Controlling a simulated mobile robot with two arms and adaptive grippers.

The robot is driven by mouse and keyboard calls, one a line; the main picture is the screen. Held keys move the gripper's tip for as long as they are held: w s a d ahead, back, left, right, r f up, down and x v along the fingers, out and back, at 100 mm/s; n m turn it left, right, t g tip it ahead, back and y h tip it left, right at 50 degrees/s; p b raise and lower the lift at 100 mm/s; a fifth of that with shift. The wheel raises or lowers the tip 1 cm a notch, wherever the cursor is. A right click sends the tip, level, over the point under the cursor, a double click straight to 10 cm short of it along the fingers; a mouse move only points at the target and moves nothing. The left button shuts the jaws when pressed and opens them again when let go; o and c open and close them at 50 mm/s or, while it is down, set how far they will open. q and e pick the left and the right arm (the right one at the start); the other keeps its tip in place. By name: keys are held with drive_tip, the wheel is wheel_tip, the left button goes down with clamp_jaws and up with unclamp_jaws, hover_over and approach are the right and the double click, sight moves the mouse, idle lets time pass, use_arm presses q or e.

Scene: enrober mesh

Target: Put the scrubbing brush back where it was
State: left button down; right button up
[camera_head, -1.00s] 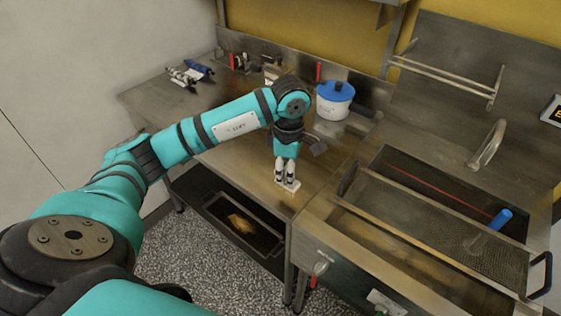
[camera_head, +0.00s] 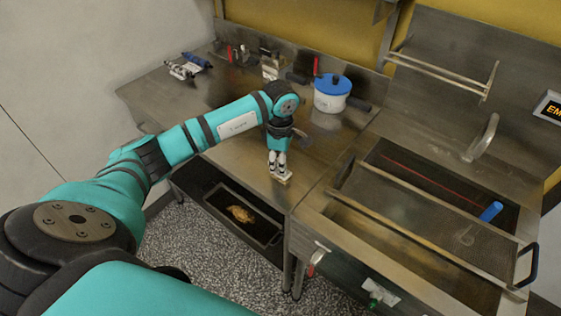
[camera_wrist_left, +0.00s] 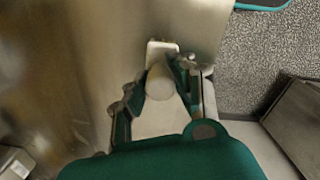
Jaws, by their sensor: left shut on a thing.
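My left gripper (camera_head: 279,167) points down above the steel worktop (camera_head: 205,133), near its front edge beside the enrober. It is shut on the scrubbing brush (camera_head: 283,178), a pale block at the fingertips. In the left wrist view, the brush (camera_wrist_left: 160,78) shows a rounded pale handle between the fingers of my left gripper (camera_wrist_left: 158,88), with a flat block beyond it. I cannot tell whether the brush touches the worktop. My right gripper is not in view.
A white pot with a blue lid (camera_head: 332,93) stands behind the gripper. The enrober's mesh (camera_head: 430,215) and a blue-handled tool (camera_head: 490,211) are to the right. Bottles (camera_head: 270,66) stand at the back wall. A dark tray (camera_head: 240,216) sits below. The worktop's left middle is clear.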

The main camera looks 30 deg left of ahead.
use_arm(q)
drive_tip(key=c, duration=1.1)
unclamp_jaws()
drive_tip(key=shift+r, duration=0.1)
wheel_tip(320, 180, up, 11)
drive_tip(key=b, duration=0.3)
drive_tip(key=shift+r, duration=0.55)
